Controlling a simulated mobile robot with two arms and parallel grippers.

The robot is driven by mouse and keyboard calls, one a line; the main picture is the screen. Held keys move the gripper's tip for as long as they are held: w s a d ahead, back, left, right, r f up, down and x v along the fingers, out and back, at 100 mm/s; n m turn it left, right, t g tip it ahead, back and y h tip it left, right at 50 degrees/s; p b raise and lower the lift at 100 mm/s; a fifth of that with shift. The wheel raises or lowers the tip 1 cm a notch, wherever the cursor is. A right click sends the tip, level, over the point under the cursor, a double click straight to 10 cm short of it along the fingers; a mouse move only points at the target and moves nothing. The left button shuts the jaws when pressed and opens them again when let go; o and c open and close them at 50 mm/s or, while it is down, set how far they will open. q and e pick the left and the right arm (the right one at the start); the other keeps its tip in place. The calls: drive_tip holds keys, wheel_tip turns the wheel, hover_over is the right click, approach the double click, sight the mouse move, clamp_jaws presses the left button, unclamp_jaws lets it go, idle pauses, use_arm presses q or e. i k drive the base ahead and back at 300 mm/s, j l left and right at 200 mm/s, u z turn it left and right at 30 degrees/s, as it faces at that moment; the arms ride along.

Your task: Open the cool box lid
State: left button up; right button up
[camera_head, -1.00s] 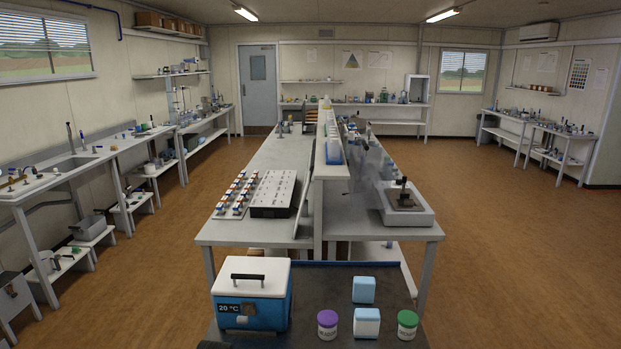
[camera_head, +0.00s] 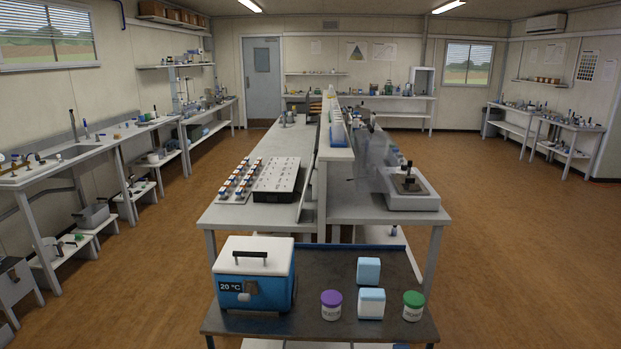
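The cool box (camera_head: 254,275) stands at the left end of the dark cart top in front of me. It has a blue body, a "20 °C" display and a grey latch (camera_head: 250,288) on its front. Its white lid (camera_head: 253,256) is closed, with a black handle (camera_head: 250,255) on top. Neither of my grippers shows in the head view.
Beside the box on the cart (camera_head: 310,270) are two light blue-and-white blocks (camera_head: 371,303), a purple-lidded jar (camera_head: 331,305) and a green-lidded jar (camera_head: 413,306). Behind it stands the long bench (camera_head: 238,214) with a vial rack (camera_head: 239,182).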

sight(246, 255)
drive_tip(key=i+j, duration=0.15)
drive_tip(key=j, duration=0.15)
drive_tip(key=i+j, duration=0.15)
drive_tip(key=j, duration=0.15)
drive_tip(key=i+j, duration=0.1)
drive_tip(key=j, duration=0.2)
drive_tip(key=i+j, duration=0.15)
drive_tip(key=j, duration=0.15)
